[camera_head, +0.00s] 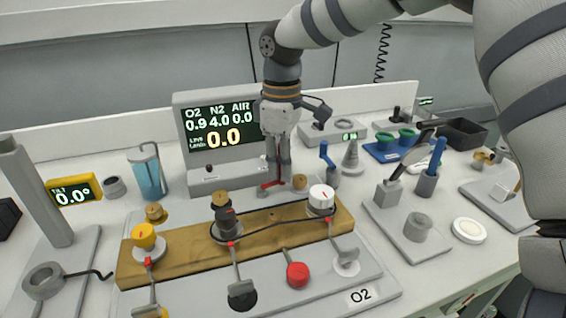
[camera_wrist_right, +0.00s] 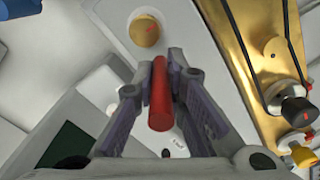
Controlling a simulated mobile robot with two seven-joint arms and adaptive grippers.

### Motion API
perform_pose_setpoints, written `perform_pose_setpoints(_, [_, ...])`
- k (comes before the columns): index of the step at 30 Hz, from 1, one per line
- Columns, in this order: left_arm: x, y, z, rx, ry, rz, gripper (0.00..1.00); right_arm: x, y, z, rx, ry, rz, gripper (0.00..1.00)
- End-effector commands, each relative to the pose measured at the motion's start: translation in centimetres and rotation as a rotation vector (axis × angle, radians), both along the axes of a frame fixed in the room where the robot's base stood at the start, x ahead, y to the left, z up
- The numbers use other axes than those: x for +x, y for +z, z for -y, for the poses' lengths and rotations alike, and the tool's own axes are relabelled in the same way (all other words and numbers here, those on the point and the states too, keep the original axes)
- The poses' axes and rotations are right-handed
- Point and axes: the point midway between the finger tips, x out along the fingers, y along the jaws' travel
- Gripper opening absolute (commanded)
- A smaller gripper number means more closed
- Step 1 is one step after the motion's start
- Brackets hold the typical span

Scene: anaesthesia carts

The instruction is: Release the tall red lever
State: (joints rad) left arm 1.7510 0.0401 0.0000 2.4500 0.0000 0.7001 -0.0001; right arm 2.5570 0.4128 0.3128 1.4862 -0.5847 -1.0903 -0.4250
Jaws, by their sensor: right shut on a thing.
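The tall red lever (camera_wrist_right: 159,95) stands between the two fingers of my right gripper (camera_wrist_right: 162,70) in the right wrist view, and the fingers are shut on it. In the head view, my right gripper (camera_head: 279,176) points down in front of the gas display, behind the brass-coloured board. Only a small red part of the lever (camera_head: 269,185) shows there, low beside the fingers. The rest is hidden by the gripper. My left gripper is not in view.
The gas display (camera_head: 218,128) stands just behind. A brass-coloured board (camera_head: 190,257) with yellow, black and white knobs lies in front. A blue liquid jar (camera_head: 150,178) is at left. A blue-handled tool (camera_head: 327,155) and a grey cone (camera_head: 351,160) stand close at right.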

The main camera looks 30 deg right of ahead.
Motion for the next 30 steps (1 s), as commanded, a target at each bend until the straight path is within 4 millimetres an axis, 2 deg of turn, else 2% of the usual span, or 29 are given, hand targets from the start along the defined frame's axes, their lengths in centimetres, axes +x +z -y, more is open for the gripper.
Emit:
perform_pose_setpoints(3, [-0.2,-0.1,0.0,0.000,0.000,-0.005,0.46,0.0,-0.1,0.0,-0.001,0.001,-0.002,0.00])
perform_pose_setpoints(4, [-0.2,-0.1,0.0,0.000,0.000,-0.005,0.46,0.0,-0.1,0.0,-0.001,0.001,-0.002,0.16])
perform_pose_setpoints(6, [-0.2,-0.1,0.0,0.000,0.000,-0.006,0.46,0.0,-0.1,0.0,-0.001,0.001,-0.003,0.32])
perform_pose_setpoints(14, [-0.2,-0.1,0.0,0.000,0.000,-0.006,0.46,0.1,-0.1,0.0,-0.001,0.002,-0.002,0.33])
perform_pose_setpoints(17, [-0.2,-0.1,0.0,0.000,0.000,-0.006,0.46,0.1,0.4,0.0,-0.001,0.001,0.000,0.33])
perform_pose_setpoints(20, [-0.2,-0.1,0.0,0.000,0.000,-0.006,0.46,0.2,2.5,0.1,-0.002,0.002,0.003,0.33])
perform_pose_setpoints(27, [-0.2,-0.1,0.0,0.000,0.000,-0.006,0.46,0.2,8.9,0.0,-0.002,0.001,0.003,0.33])
perform_pose_setpoints(30, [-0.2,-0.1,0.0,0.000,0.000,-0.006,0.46,0.2,10.6,0.1,-0.002,0.000,0.001,0.33])
